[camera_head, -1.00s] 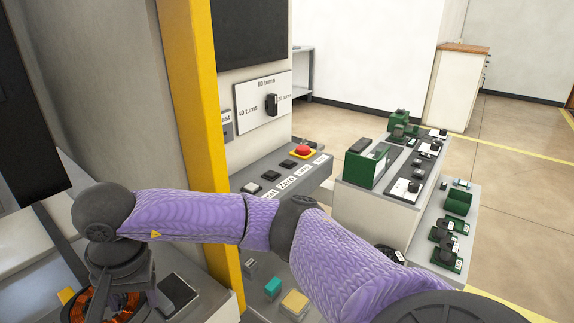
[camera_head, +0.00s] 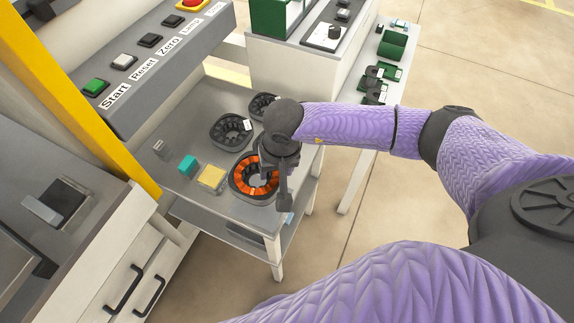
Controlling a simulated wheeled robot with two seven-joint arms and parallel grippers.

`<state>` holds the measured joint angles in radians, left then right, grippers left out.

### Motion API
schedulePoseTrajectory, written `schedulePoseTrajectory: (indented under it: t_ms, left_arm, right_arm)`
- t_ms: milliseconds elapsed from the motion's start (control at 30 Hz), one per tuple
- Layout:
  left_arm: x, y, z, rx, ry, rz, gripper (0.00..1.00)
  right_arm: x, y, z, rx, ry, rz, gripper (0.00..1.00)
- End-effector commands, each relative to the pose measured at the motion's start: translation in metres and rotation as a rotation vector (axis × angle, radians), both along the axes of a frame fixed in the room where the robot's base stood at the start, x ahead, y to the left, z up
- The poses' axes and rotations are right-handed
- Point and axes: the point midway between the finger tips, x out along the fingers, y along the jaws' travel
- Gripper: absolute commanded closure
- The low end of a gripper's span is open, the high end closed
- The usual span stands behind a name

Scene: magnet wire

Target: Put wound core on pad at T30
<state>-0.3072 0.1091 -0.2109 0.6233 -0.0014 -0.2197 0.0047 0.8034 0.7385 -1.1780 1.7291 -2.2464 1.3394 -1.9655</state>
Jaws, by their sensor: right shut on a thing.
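The wound core (camera_head: 239,187) is a black ring with orange copper winding, over the front right part of the grey side table. My right gripper (camera_head: 268,178) comes down over its right side and is shut on it. The fingertips are partly hidden, and I cannot tell whether the core touches the table. No T30 marking is readable; a small pale label (camera_head: 288,218) shows at the table's front right edge. My left gripper is out of view.
Two dark ring-shaped pieces, one (camera_head: 230,132) and another (camera_head: 262,104), sit behind the core. The button panel (camera_head: 140,70) overhangs the table's back left.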

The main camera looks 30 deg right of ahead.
Motion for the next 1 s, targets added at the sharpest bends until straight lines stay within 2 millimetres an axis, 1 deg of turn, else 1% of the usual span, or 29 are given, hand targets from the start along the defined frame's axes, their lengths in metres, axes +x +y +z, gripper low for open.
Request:
schedulePoseTrajectory:
  t_ms: [33, 100, 200, 367, 500, 567, 733, 867, 900, 967, 1000]
  left_arm:
    - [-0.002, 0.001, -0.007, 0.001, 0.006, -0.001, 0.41]
    - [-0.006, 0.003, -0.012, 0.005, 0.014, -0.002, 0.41]
    - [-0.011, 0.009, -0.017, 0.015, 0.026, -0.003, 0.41]
    - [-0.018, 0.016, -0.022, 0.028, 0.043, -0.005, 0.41]
    - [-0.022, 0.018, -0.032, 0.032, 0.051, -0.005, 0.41]
    - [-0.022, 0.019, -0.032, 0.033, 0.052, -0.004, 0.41]
    - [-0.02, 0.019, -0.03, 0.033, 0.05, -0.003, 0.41]
    - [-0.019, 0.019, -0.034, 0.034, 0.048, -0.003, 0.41]
    - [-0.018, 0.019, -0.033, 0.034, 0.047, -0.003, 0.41]
    - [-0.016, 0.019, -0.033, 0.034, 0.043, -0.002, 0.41]
    - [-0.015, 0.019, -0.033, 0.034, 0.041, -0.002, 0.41]
  right_arm:
    - [-0.001, 0.001, -0.015, 0.001, 0.004, 0.0, 1.0]
    - [-0.001, 0.001, -0.033, 0.0, 0.005, 0.0, 1.0]
    - [-0.001, 0.0, -0.049, 0.0, 0.003, -0.001, 1.0]
    - [0.0, 0.001, -0.066, 0.0, 0.001, 0.0, 1.0]
    - [0.0, 0.001, -0.09, 0.001, 0.003, -0.002, 1.0]
    - [0.0, 0.001, -0.093, 0.001, 0.0, -0.001, 1.0]
    - [0.0, 0.0, -0.09, 0.001, -0.001, -0.001, 1.0]
    - [0.0, 0.0, -0.094, 0.001, -0.001, -0.001, 1.0]
    - [0.0, 0.0, -0.094, -0.002, 0.002, -0.001, 0.36]
    - [0.0, 0.0, -0.093, -0.002, 0.002, -0.001, 0.23]
    - [0.0, 0.0, -0.093, -0.002, 0.002, -0.001, 0.15]
